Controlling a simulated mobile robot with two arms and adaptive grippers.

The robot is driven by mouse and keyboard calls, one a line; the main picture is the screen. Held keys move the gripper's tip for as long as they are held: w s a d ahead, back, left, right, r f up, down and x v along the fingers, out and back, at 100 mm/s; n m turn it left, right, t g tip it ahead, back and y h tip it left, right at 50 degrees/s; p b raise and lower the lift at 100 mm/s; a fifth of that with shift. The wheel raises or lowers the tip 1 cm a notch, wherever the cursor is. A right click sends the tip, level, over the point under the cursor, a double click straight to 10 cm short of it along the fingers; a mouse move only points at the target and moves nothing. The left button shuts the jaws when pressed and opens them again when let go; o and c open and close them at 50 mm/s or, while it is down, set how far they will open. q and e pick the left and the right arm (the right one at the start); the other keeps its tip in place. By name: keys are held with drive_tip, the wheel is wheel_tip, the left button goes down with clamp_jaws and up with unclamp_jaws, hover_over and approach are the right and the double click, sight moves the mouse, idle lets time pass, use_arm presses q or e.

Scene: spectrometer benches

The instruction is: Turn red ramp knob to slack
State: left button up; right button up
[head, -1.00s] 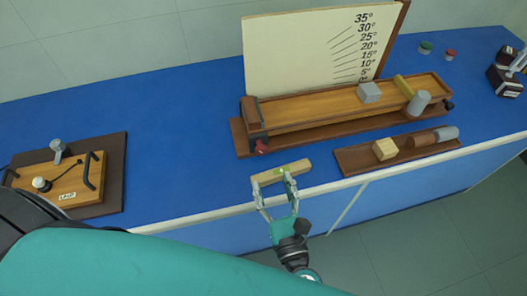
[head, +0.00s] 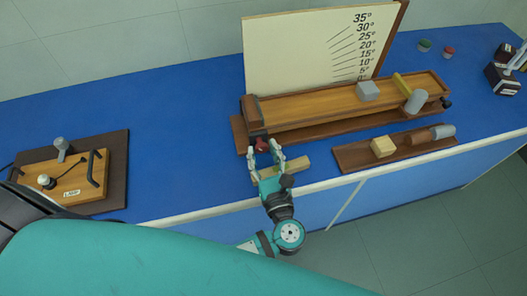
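The red ramp knob (head: 262,144) sits at the front of the left end of the wooden ramp (head: 335,107), which lies low in front of a board marked with angles (head: 300,55). My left gripper (head: 264,148) is at the knob, its two fingers apart, one to each side of it. A gap seems to show between the fingers and the knob; contact is hard to tell. My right gripper is not in view.
A wooden bar (head: 294,165) lies beside and partly behind my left gripper. A brown tray (head: 358,158) with small blocks is to the right. A grey block (head: 368,90) rests on the ramp. A wooden box with handles (head: 75,178) is at left.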

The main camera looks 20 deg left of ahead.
use_arm(q)
clamp_jaws()
drive_tip(key=shift+n, duration=0.3)
drive_tip(key=shift+n+b, duration=0.3)
drive_tip(key=shift+n, duration=0.9)
drive_tip(key=shift+n+b, duration=0.7)
drive_tip(key=shift+n, duration=1.2)
drive_tip(key=shift+a, duration=0.1)
drive_tip(key=shift+o, duration=2)
unclamp_jaws()
drive_tip(key=shift+s, duration=0.1)
